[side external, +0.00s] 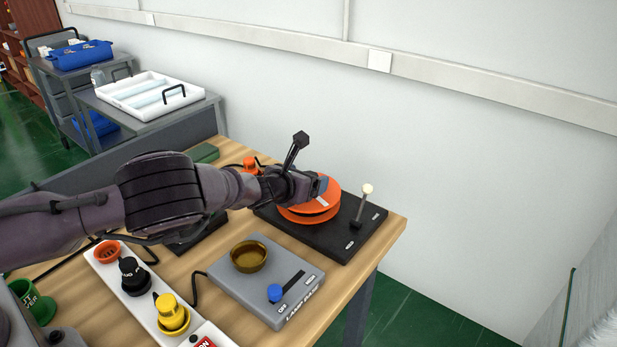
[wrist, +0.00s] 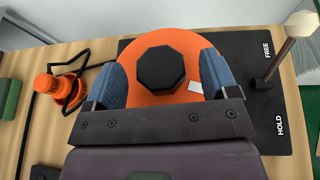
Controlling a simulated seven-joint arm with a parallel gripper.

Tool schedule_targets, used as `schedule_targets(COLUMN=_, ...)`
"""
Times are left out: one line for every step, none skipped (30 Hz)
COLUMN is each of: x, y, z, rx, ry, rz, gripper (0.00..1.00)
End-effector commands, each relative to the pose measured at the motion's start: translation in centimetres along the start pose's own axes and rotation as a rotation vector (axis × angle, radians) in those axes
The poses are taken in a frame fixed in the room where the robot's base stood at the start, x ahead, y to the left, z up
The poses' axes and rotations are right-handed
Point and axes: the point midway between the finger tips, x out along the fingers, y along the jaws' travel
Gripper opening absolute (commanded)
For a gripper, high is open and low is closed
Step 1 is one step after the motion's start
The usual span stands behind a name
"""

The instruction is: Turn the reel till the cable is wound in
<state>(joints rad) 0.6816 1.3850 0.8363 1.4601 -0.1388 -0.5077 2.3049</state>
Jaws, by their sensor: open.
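The orange reel (side external: 295,215) lies flat on a black base (side external: 345,240) near the table's far right corner. In the wrist view the orange reel (wrist: 185,40) has a black eight-sided knob (wrist: 160,70) in its middle and a small white mark. My gripper (wrist: 163,68) is open above the reel, one blue finger on each side of the knob, with gaps showing. In the side view my gripper (side external: 318,187) hides part of the reel. A black cable (wrist: 75,65) loops beside an orange plug (wrist: 62,90) left of the reel.
A lever with a cream ball (side external: 367,189) stands on the base, right of the reel, near the label FREE (wrist: 267,50); HOLD (wrist: 280,125) is farther off. A grey lamp base (side external: 265,280) and a white strip with several plugs (side external: 140,300) lie in front.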

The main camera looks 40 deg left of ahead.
Motion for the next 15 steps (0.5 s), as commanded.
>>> schedule_targets(x=0.6, y=0.0, z=0.0, rx=-0.001, ry=0.000, rz=0.000, gripper=0.80)
schedule_targets(x=0.8, y=0.0, z=0.0, rx=-0.002, ry=0.000, rz=0.000, gripper=0.80)
schedule_targets(x=1.1, y=0.0, z=0.0, rx=-0.002, ry=0.000, rz=0.000, gripper=0.80)
schedule_targets(x=1.3, y=0.0, z=0.0, rx=-0.002, ry=0.000, rz=0.000, gripper=0.80)
schedule_targets(x=1.4, y=0.0, z=0.0, rx=-0.001, ry=0.000, rz=0.000, gripper=0.80)
schedule_targets(x=1.6, y=0.0, z=0.0, rx=-0.001, ry=0.000, rz=0.000, gripper=0.80)
schedule_targets(x=1.6, y=0.0, z=-0.1, rx=-0.001, ry=0.001, rz=0.000, gripper=0.80)
schedule_targets(x=1.7, y=0.0, z=-0.1, rx=-0.001, ry=0.001, rz=0.000, gripper=0.80)
schedule_targets(x=1.8, y=0.0, z=0.0, rx=-0.001, ry=0.001, rz=0.000, gripper=0.80)
schedule_targets(x=1.8, y=0.0, z=0.0, rx=-0.001, ry=0.001, rz=0.000, gripper=0.80)
schedule_targets(x=1.8, y=0.0, z=0.0, rx=-0.001, ry=0.001, rz=0.000, gripper=0.80)
schedule_targets(x=1.8, y=0.0, z=0.0, rx=-0.001, ry=0.001, rz=0.000, gripper=0.80)
schedule_targets(x=1.8, y=0.0, z=0.0, rx=-0.001, ry=0.001, rz=0.000, gripper=0.80)
schedule_targets(x=1.8, y=0.0, z=0.0, rx=-0.001, ry=0.001, rz=0.000, gripper=0.80)
schedule_targets(x=1.8, y=0.0, z=0.0, rx=-0.001, ry=0.001, rz=0.000, gripper=0.80)
